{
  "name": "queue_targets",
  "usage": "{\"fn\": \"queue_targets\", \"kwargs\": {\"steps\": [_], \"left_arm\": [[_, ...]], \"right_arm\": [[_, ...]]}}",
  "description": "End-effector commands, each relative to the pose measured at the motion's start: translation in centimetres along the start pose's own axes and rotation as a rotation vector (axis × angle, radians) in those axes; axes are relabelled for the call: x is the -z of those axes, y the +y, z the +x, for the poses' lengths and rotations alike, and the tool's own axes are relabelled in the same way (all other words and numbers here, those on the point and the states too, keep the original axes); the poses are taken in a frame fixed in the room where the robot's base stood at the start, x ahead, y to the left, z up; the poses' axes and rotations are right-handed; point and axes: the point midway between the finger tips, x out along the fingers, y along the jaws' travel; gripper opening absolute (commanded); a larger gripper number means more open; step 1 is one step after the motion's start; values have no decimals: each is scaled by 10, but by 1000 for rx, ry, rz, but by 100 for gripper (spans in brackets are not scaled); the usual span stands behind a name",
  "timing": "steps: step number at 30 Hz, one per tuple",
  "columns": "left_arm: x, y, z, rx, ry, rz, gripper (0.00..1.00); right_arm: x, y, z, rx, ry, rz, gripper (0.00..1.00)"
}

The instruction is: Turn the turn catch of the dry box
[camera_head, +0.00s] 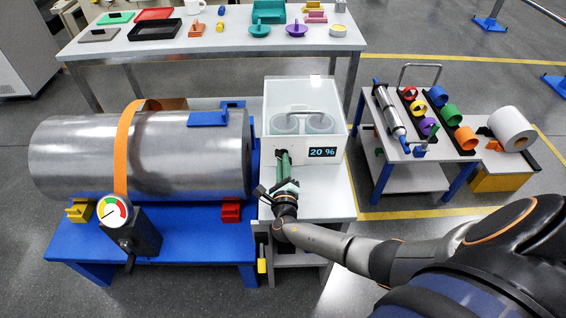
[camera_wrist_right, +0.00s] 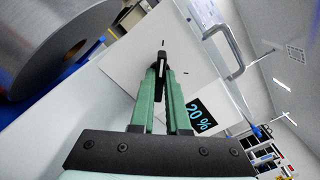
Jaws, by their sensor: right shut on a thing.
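The dry box (camera_head: 275,109) is a whitish see-through box with a handle on top (camera_head: 297,112) and a dark display reading 20 % (camera_head: 322,152). It stands on a white bench right of the big metal cylinder. My right gripper (camera_head: 283,156) reaches its front face, left of the display. In the right wrist view my green fingers (camera_wrist_right: 160,78) are closed at the tips on the small dark turn catch (camera_wrist_right: 161,60), between short dark marks on the white face. The catch is hidden by my gripper in the head view. My left gripper is not in view.
The metal cylinder (camera_head: 190,160) with an orange strap (camera_head: 126,150) and a gauge (camera_head: 115,210) lies on a blue stand to the left. A table with trays and cups (camera_head: 230,45) stands behind. A cart with coloured rolls (camera_head: 400,170) stands at right, with clear floor between.

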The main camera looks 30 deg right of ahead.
Motion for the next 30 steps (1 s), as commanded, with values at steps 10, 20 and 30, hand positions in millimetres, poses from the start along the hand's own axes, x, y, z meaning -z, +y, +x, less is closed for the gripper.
{"fn": "queue_targets", "kwargs": {"steps": [10,20,30], "left_arm": [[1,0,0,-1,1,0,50],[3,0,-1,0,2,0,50],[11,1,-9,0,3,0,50]], "right_arm": [[1,0,0,-1,1,-2,44],[0,0,-7,-2,0,-1,44],[0,0,-75,-5,2,0,44]]}}
